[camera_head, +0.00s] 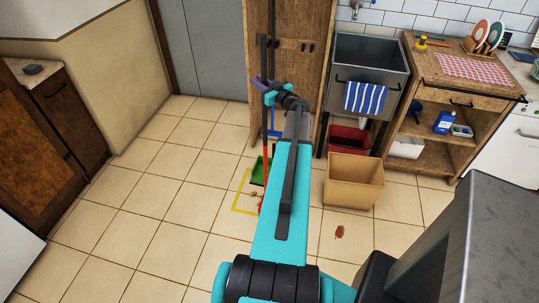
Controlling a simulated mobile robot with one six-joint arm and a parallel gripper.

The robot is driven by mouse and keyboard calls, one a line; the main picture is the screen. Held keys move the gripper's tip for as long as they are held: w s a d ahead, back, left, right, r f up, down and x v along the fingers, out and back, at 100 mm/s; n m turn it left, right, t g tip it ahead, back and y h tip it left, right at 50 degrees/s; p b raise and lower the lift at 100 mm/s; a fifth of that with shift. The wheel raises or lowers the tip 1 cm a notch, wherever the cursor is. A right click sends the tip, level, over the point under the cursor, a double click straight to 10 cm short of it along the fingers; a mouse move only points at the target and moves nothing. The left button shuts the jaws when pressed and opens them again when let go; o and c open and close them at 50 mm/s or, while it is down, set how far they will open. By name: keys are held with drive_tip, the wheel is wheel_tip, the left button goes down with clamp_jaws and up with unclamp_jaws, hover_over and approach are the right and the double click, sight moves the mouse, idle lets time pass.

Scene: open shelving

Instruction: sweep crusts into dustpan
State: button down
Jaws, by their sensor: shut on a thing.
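My gripper (263,84) is shut on the upright dark handle of a broom (264,55). The handle runs down to a red lower part, and the broom's head is mostly hidden behind my arm. A green dustpan (257,172) lies on the floor left of the broom's lower end, partly hidden by my arm. Small reddish-brown bits, probably crusts (254,194), lie near the dustpan inside a yellow outline (235,203) on the tiles. My arm covers the right part of this area.
A brown patch (339,232) lies on the floor to the right. An open cardboard-coloured bin (353,188) stands right of my arm. Behind are a tall wooden cabinet (258,45), a grey sink (368,65) and a wooden shelf unit (462,85). The floor at left is clear.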

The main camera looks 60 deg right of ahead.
drive_tip(key=shift+w+a, duration=0.1)
drive_tip(key=w+a+n+y, duration=0.2)
drive_tip(key=w+a+y, duration=0.3)
drive_tip(key=a, duration=0.6)
drive_tip(key=w+a+n+y, duration=0.25)
drive_tip(key=w+a, duration=0.35)
drive_tip(key=a, duration=0.6)
drive_tip(key=w+a+n+y, duration=0.3)
drive_tip(key=w+a, duration=0.3)
drive_tip(key=a, duration=0.5)
drive_tip(key=s+a+r+n+g+y, duration=0.1)
drive_tip(key=a+n+g+y, duration=0.2)
drive_tip(key=a, duration=1.5)
drive_tip(key=s+a+n+g+y, duration=0.1)
drive_tip(key=a+n+g+y, duration=0.2)
drive_tip(key=a, duration=1.6)
drive_tip(key=n+y, duration=0.1)
drive_tip(key=y, duration=0.3)
drive_tip(key=shift+s+r+g, duration=0.3)
drive_tip(key=shift+s+r, duration=0.1)
drive_tip(key=shift+a, duration=0.1)
